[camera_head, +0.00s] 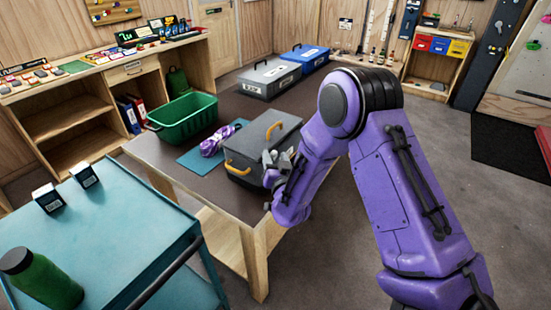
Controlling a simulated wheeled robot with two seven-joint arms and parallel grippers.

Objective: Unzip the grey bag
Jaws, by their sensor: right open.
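The grey bag (258,143) sits on the brown table, a dark grey box shape with yellow-orange handles on its top and front. It looks closed; I cannot make out the zip pull at this size. My right gripper (272,160) is at the bag's front right corner, its fingers open beside the bag's front face. Whether the fingers touch the bag is unclear, and my purple arm covers the space to the right of it. My left gripper is not in view.
A purple rope bundle (217,140) on a blue mat (192,158) and a green bin (183,117) stand left of the bag. Grey (268,78) and blue (306,56) boxes are behind. A teal cart (130,235) with a green bottle (40,279) stands front left.

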